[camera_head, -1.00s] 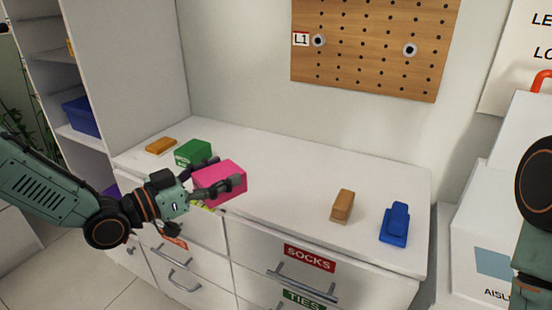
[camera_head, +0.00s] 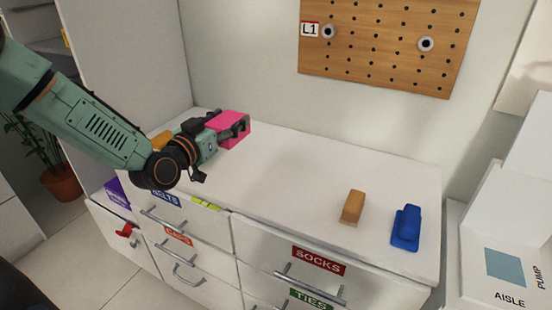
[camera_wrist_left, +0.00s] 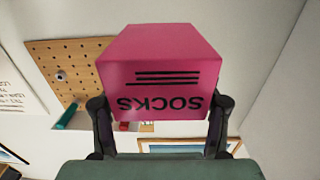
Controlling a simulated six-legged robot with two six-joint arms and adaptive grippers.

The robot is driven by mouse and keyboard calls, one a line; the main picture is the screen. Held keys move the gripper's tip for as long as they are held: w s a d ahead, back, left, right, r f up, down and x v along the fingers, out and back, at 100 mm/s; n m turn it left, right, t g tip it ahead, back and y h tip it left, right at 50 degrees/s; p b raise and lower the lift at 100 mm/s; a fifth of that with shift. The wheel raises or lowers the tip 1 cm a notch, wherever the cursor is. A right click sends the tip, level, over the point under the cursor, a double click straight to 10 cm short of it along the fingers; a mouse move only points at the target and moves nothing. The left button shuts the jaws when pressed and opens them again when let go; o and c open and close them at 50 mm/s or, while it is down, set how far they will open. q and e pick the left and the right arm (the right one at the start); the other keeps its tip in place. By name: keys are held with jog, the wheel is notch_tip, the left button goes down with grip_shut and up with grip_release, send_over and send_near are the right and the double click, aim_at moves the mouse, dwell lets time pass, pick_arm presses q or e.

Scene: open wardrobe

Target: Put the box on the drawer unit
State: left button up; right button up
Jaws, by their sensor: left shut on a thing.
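The pink box (camera_head: 233,124) is held by my left gripper (camera_head: 232,131) over the back left part of the white drawer unit (camera_head: 285,190). In the left wrist view the box (camera_wrist_left: 162,75) sits between the two fingers and shows the word SOCKS upside down. I cannot tell whether its underside touches the top. The drawer unit carries labels such as SOCKS, TIES, BELTS and CAPS on its drawers. My right gripper is not in view.
A brown block (camera_head: 352,206) and a blue item (camera_head: 406,228) stand on the right part of the top. An orange item (camera_head: 160,140) is partly hidden behind my left arm. A pegboard (camera_head: 385,45) hangs on the wall behind. The middle of the top is clear.

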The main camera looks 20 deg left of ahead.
pick_arm(q)
jog(key=f+b, duration=0.1)
jog(key=f, duration=0.1)
jog(key=f+b, duration=0.1)
jog(key=f, duration=0.3)
jog(key=shift+a+f+b, duration=0.35)
jog(key=shift+f+b, duration=0.05)
jog(key=shift+s+d+f, duration=0.15)
jog(key=shift+d+f, duration=0.05)
jog(key=shift+f, duration=0.15)
notch_tip(320, 180, down, 2)
jog(key=shift+s+f+b, duration=0.1)
jog(key=shift+f+b, duration=0.05)
jog(key=shift+b, duration=0.65)
jog(key=shift+f, duration=0.35)
jog(key=shift+w+a, duration=0.1)
jog(key=shift+w, duration=0.2)
jog(key=shift+s, duration=0.25)
jog(key=shift+f+b, duration=0.35)
jog(key=shift+f, duration=0.1)
